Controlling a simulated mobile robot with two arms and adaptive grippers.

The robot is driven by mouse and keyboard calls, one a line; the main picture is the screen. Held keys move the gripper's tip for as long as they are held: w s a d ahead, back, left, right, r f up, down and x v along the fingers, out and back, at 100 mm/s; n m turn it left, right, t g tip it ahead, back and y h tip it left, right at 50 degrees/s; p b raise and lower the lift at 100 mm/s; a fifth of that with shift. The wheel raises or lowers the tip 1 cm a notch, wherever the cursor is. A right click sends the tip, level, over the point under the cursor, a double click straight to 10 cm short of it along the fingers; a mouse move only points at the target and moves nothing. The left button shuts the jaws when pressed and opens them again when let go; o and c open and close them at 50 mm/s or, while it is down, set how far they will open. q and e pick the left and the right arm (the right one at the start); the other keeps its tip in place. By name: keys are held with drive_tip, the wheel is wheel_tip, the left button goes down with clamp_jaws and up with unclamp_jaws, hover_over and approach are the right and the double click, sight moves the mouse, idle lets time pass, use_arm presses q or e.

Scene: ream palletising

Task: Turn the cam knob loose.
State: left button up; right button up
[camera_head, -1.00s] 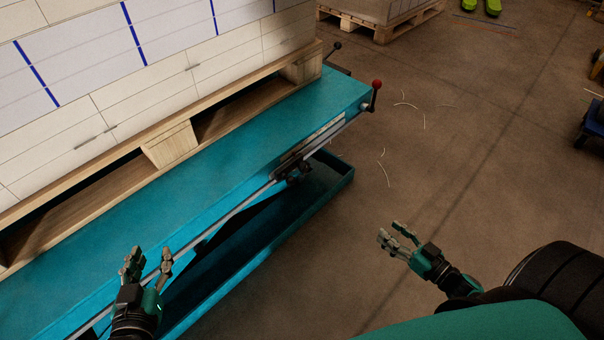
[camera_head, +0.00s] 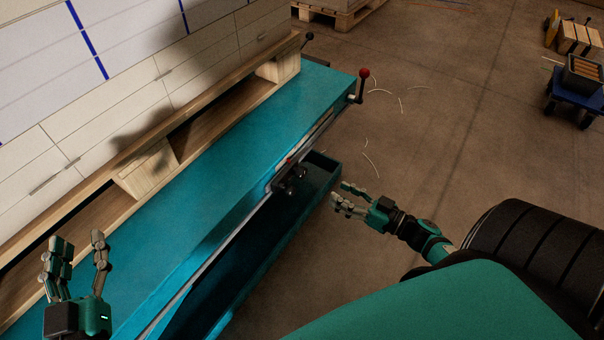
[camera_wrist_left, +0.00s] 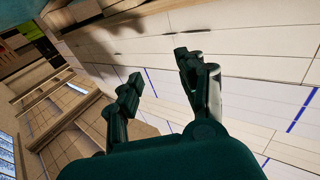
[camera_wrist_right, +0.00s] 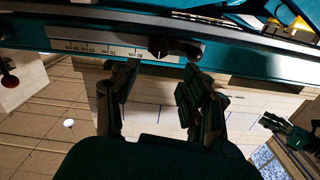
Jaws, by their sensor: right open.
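A dark knob (camera_wrist_right: 174,48), likely the cam knob, sits on the rail by a printed scale (camera_wrist_right: 100,48) in the right wrist view. In the head view a dark clamp (camera_head: 291,176) with a small red part sits on the teal table's front rail; its details are too small to tell. My right gripper (camera_head: 347,199) is open and empty, right of the clamp and apart from it. In the right wrist view its fingers (camera_wrist_right: 158,85) stand apart below the knob. My left gripper (camera_head: 80,258) is open and empty at the lower left; its fingers (camera_wrist_left: 160,85) also show apart in the left wrist view.
A teal trough (camera_head: 270,225) lies below the rail. A blue cart (camera_head: 575,98) stands far right. The floor between is mostly clear.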

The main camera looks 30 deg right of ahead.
sight(305, 175)
drive_tip(key=b+x, duration=0.2)
drive_tip(key=x, duration=0.9)
drive_tip(key=shift+w, duration=0.2)
use_arm(q)
drive_tip(key=s+r+t+h, duration=0.1)
drive_tip(key=s+r+t, duration=0.1)
drive_tip(key=r, duration=0.3)
drive_tip(key=s+r+t+h, duration=0.1)
drive_tip(key=s+r+t, duration=0.1)
drive_tip(key=r+t, duration=0.3)
drive_tip(key=shift+s+r+h, duration=0.15)
drive_tip(key=shift+s+h, duration=0.15)
drive_tip(key=shift+h, duration=0.1)
use_arm(e)
drive_tip(key=shift+w+a, duration=0.25)
drive_tip(key=shift+w, duration=0.25)
use_arm(q)
drive_tip(key=shift+d, duration=0.1)
use_arm(e)
drive_tip(key=shift+c, duration=0.4)
drive_tip(key=c, duration=0.8)
drive_tip(key=shift+c, duration=0.2)
